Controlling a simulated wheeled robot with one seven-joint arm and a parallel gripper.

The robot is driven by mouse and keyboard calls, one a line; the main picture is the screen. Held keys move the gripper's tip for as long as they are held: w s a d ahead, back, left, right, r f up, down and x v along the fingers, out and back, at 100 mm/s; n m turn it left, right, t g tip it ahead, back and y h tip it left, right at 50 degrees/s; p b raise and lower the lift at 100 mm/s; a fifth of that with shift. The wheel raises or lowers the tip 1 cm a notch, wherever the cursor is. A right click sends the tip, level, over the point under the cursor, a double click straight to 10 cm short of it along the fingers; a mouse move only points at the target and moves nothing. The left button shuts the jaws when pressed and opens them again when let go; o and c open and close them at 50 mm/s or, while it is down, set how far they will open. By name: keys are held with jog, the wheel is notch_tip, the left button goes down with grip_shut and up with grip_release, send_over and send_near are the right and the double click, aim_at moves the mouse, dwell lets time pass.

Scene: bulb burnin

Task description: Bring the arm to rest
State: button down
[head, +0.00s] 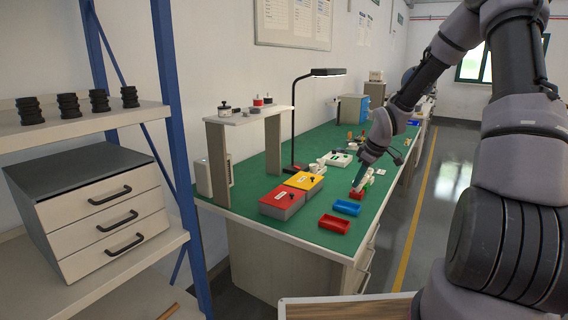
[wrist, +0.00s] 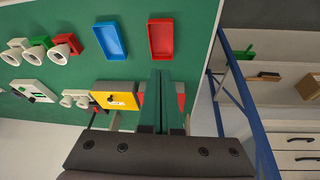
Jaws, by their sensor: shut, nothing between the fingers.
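My gripper (head: 357,182) is over the green workbench (head: 240,197) in the head view, at the end of my arm, which comes in from the right. In the wrist view its two long green fingers (wrist: 162,74) lie side by side, shut, with nothing between them. The fingers point toward the blue tray (wrist: 110,41) and the red tray (wrist: 160,40), both empty. Between camera and bench the fingers partly hide the red box. I cannot tell their exact height above the bench.
A red box (head: 282,202) and a yellow box (head: 303,181) stand near a black lamp (head: 294,120) and a small raised shelf (head: 247,115). White fixtures with red and green parts (wrist: 40,47) stand on the bench. A blue-posted rack (head: 172,110) is at left. The aisle floor (head: 440,190) is clear.

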jog(key=s+d+r+m+h, duration=0.15)
jog(key=s+r+m, duration=0.4)
jog(key=r, duration=0.75)
jog(key=s+a+r+m+t, duration=0.2)
jog(key=s+r+m, duration=0.2)
jog(key=s+r, duration=0.4)
jog(key=s+a+r+m+t+y, duration=0.1)
jog(key=s+r+m, duration=0.3)
jog(key=s+r, duration=0.5)
jog(key=s+a, duration=0.1)
jog(key=s, duration=0.6)
jog(key=shift+t, duration=0.4)
jog(key=shift+d, duration=0.1)
